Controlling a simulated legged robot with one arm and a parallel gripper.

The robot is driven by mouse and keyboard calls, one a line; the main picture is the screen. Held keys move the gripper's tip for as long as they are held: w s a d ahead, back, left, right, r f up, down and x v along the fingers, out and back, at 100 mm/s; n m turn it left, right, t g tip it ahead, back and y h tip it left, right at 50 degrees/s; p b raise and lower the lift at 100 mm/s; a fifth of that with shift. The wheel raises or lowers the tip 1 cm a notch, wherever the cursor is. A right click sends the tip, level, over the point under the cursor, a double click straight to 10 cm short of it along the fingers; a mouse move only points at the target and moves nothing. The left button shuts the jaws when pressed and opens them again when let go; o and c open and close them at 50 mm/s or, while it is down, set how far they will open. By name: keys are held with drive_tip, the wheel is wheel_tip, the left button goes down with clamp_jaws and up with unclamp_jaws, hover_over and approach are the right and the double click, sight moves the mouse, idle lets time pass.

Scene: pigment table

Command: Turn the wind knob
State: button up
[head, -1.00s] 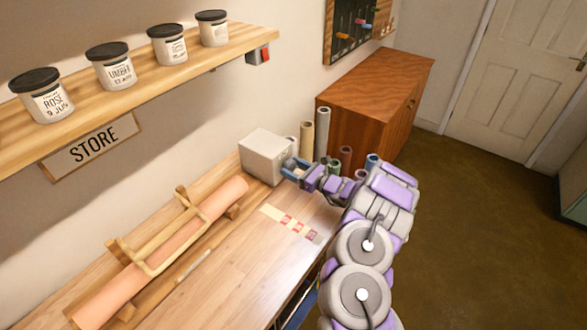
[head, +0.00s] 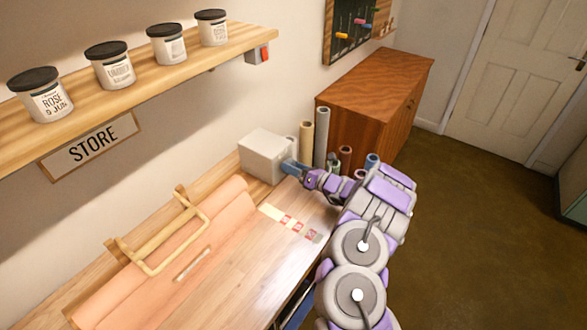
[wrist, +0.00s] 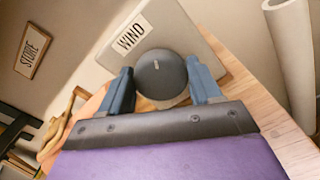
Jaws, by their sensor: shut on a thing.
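The wind knob (wrist: 161,74) is a round dark disc on the face of a grey box (wrist: 182,25) with a WIND label (wrist: 131,34) in the wrist view. My gripper (wrist: 160,80) has its two blue fingers on either side of the knob and is shut on it. In the head view the grey box (head: 266,156) stands at the far end of the workbench, and my gripper (head: 288,168) reaches its front face. The knob is hidden there. A pink sheet (head: 222,236) lies unrolled on the bench beside a wooden frame (head: 150,262).
A row of colour swatches (head: 290,222) lies on the bench near the box. Upright rolls (head: 321,138) stand behind my gripper, beside a wooden cabinet (head: 375,85). A shelf (head: 140,85) with several lidded jars runs above the bench.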

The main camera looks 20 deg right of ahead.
drive_tip(key=m, duration=0.6)
drive_tip(key=shift+w+d+m, duration=0.15)
drive_tip(key=shift+d+m, duration=0.05)
drive_tip(key=shift+m, duration=0.1)
drive_tip(key=m, duration=0.4)
drive_tip(key=shift+f+m+p, duration=0.2)
drive_tip(key=shift+m+p, duration=0.1)
drive_tip(key=shift+m, duration=0.1)
drive_tip(key=o, duration=1)
drive_tip(key=shift+w+d+f, duration=0.1)
drive_tip(key=shift+f, duration=0.05)
drive_tip(key=p+v, duration=0.2)
drive_tip(key=v, duration=1.5)
drive_tip(key=shift+s+d+p, duration=0.15)
drive_tip(key=shift+s+p, duration=0.1)
drive_tip(key=shift+p, duration=0.05)
